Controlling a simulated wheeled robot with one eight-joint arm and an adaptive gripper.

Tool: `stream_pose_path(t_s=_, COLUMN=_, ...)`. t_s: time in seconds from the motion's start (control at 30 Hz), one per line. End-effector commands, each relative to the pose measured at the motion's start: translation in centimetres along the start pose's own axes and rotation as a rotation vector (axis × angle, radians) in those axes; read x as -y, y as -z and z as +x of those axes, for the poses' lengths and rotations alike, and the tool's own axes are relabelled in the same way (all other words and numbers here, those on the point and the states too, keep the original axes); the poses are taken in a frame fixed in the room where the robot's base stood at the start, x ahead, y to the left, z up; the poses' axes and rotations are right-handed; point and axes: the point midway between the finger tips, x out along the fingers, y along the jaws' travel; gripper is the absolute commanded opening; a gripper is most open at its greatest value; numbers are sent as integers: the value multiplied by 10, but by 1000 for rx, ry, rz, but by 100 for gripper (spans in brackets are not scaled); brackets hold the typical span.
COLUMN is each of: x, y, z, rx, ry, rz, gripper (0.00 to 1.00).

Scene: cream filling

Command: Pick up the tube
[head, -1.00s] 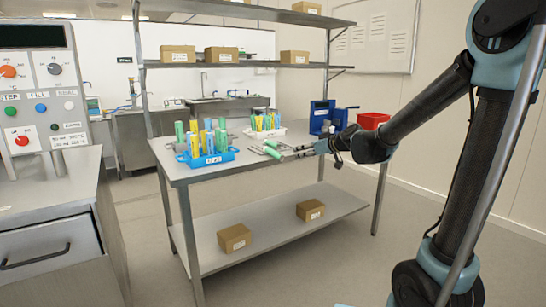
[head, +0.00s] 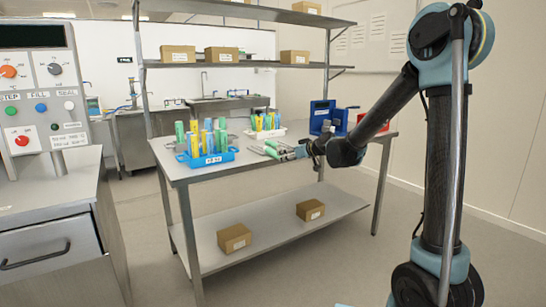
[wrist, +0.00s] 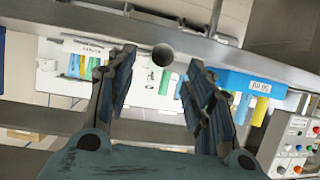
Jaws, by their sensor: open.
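A blue rack (head: 207,160) holds several upright green, yellow and blue tubes. It also shows at the right of the wrist view (wrist: 262,87).
A white rack of tubes (head: 265,134) stands farther back on the steel table (head: 180,173). A blue device (head: 322,117) and a red bin (head: 362,119) are at the back right. Cartons (head: 234,238) sit on the lower shelf. A control panel (head: 45,85) stands left.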

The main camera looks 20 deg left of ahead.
Motion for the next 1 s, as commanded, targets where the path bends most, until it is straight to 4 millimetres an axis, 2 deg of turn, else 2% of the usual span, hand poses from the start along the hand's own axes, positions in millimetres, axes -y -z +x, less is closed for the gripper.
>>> stream_pose_path(t_s=0.27, x=0, y=1, z=14, rx=0, ry=0, rz=1, gripper=48)
stream_pose_path(t_s=0.6, x=0, y=3, z=52, rx=0, ry=1, rz=1, gripper=48)
stream_pose_path(t_s=0.97, x=0, y=3, z=57, rx=0, ry=0, rz=0, gripper=48)
stream_pose_path(t_s=1.0, x=0, y=3, z=57, rx=0, ry=0, rz=0, gripper=41)
